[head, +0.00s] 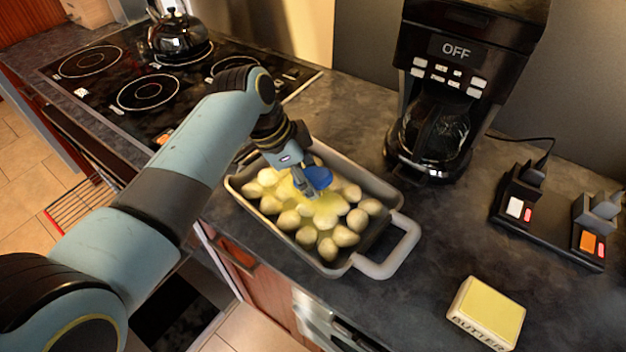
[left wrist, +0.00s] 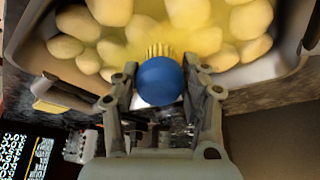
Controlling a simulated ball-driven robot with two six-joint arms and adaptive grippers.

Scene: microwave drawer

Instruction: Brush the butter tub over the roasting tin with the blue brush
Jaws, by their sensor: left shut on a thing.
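The roasting tin (head: 377,243) stands on the counter, filled with several pale potatoes (head: 289,220); some in the middle look yellow and glossy. My left gripper (head: 307,188) is over the tin, shut on the blue brush (head: 319,178). In the left wrist view the brush's round blue end (left wrist: 160,81) sits between the fingers (left wrist: 163,90), and its pale bristles point toward the potatoes; whether they touch cannot be told. The butter tub (head: 487,312), a yellow-topped block marked BUTTER, stands at the front right of the counter, apart from the tin. My right gripper is not in view.
A coffee maker (head: 468,60) reading OFF stands behind the tin. A black kettle (head: 178,38) is on the stove (head: 120,70) at the back left. A power strip (head: 548,225) with plugs lies at the right. Counter between tin and butter is clear.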

